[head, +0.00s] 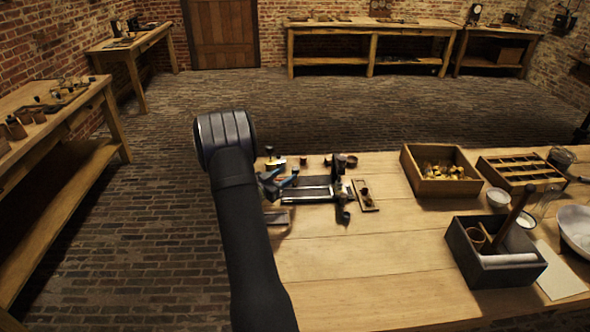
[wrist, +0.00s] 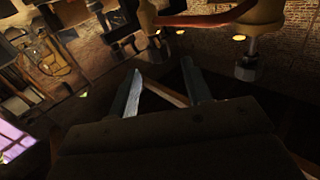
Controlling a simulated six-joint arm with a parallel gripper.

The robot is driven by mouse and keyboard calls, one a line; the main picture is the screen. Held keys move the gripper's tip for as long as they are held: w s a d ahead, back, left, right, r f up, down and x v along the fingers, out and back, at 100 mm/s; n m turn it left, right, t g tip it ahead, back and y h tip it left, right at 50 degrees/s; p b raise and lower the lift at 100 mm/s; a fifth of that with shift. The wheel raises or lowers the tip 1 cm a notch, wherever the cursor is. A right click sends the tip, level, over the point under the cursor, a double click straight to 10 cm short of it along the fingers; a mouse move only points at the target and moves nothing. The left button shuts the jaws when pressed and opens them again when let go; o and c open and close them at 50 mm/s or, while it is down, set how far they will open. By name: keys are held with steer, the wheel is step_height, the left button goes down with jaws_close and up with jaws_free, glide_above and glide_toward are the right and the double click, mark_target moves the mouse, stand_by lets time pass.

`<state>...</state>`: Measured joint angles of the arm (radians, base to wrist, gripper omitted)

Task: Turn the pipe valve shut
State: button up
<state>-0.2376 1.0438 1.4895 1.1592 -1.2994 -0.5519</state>
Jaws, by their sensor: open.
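My gripper (wrist: 163,82) shows in the wrist view with its two fingers apart and nothing visible between them. In the head view my dark arm rises at the left end of the table, and I cannot make out the gripper clearly there. I cannot identify a pipe valve with certainty in either view. In the wrist view, pale rounded fittings with metal stems (wrist: 247,58) and a reddish-brown bar (wrist: 205,19) lie beyond the fingers at the top. Whether they belong to the valve I cannot tell. The wrist view is dark and tilted.
The wooden table (head: 350,270) has clear room at its front middle. A metal apparatus (head: 305,194) stands beside my arm. A box with brass pieces (head: 410,160), a divided tray (head: 490,167) and a dark box (head: 465,255) with a roll stand to the right.

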mark_target(293, 170)
steer(key=shift+x, duration=2.75)
steer(key=c, duration=1)
